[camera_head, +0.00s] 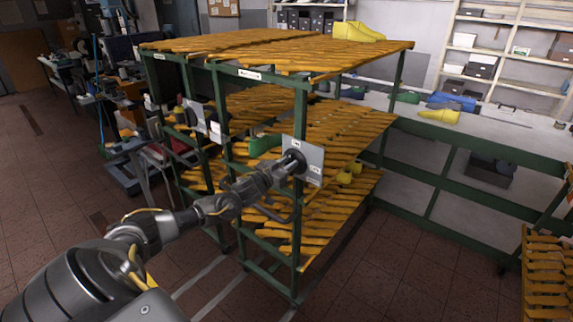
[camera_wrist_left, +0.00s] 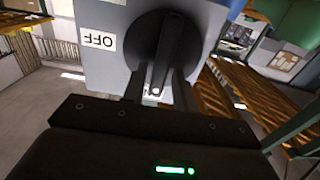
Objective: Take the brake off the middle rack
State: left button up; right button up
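The middle rack (camera_head: 301,215) is a green metal frame with slatted orange-yellow shelves. Its brake is a grey plate (camera_head: 315,163) on the front post, with small white labels and a round black knob (camera_head: 293,157). In the left wrist view the black knob (camera_wrist_left: 160,40) has a raised grip bar, and an upside-down OFF label (camera_wrist_left: 98,38) sits to its left. My left gripper (camera_wrist_left: 159,82) is at the knob, its two fingers close together on either side of the bar; it hides part of the knob in the head view. My right gripper is out of view.
Another similar rack with a pale plate (camera_head: 195,117) stands close behind on the left. Yellow shoe lasts (camera_head: 357,31) lie on the top shelf. A green rail frame (camera_head: 450,137) runs to the right, and another slatted shelf (camera_head: 545,285) stands at lower right. Tiled floor is clear in front.

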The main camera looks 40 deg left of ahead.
pick_arm(q)
grip_shut()
jog(key=shift+f+m, duration=0.1)
jog(key=shift+m, duration=0.2)
jog(key=shift+d+f+m+b, duration=0.25)
jog(key=shift+m+b, duration=1.5)
jog(key=shift+m, duration=1.1)
jog(key=shift+d+f+m+b, duration=0.3)
jog(key=shift+m+b, duration=1.45)
jog(key=shift+m, duration=1.15)
jog(key=shift+d+f+m+b, duration=0.25)
jog(key=shift+m+b, duration=1.5)
jog(key=shift+m, duration=1.1)
jog(key=shift+r, duration=0.1)
jog(key=shift+o, duration=1.4)
grip_release()
